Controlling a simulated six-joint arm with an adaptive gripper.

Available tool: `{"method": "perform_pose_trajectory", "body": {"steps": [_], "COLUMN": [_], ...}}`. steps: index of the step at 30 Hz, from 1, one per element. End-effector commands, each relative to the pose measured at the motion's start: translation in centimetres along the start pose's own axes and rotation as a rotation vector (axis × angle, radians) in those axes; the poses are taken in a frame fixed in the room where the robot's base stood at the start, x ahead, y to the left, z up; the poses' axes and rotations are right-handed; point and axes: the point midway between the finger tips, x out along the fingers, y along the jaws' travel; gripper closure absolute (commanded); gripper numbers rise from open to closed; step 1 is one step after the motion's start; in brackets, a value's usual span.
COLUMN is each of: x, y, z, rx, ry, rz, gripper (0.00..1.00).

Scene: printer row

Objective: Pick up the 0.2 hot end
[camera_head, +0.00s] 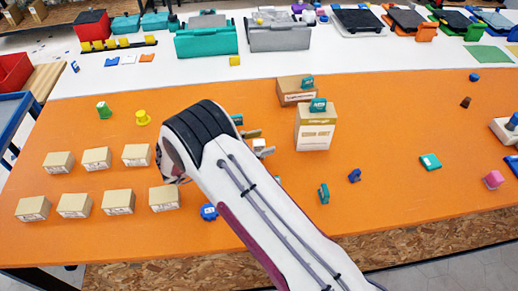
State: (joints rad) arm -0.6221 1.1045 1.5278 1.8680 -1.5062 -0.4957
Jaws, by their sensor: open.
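I cannot tell which thing is the 0.2 hot end. Several small cream boxes with printed labels stand in two rows on the left of the orange table: back row (59,161), (97,158) and (136,154), front row (33,208), (75,204), (118,201) and (164,197). The labels are too small to read. My arm reaches in from the bottom right, and its black ribbed joint is above the table, just right of these boxes. My gripper is not visible; the arm hides the area beneath it.
Two cardboard boxes with teal items on top (315,135), (293,97) stand right of my arm. Small parts lie around: a yellow piece (142,118), a green piece (104,110), a blue piece (209,211), a teal piece (430,161). The table's (400,115) right middle is mostly clear.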

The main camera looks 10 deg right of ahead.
Motion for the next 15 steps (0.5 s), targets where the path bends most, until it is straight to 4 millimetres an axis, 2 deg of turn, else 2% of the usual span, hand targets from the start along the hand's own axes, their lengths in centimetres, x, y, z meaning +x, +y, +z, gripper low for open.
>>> {"method": "perform_pose_trajectory", "body": {"steps": [11,12,15], "x": [-0.04,-0.04,-0.04], "y": [-0.01,-0.02,-0.02], "z": [0.0,0.0,0.0], "rx": [0.0,0.0,0.0], "ry": [0.0,0.0,0.0], "rz": [0.0,0.0,0.0], "gripper": [0.53,0.56,0.81]}}
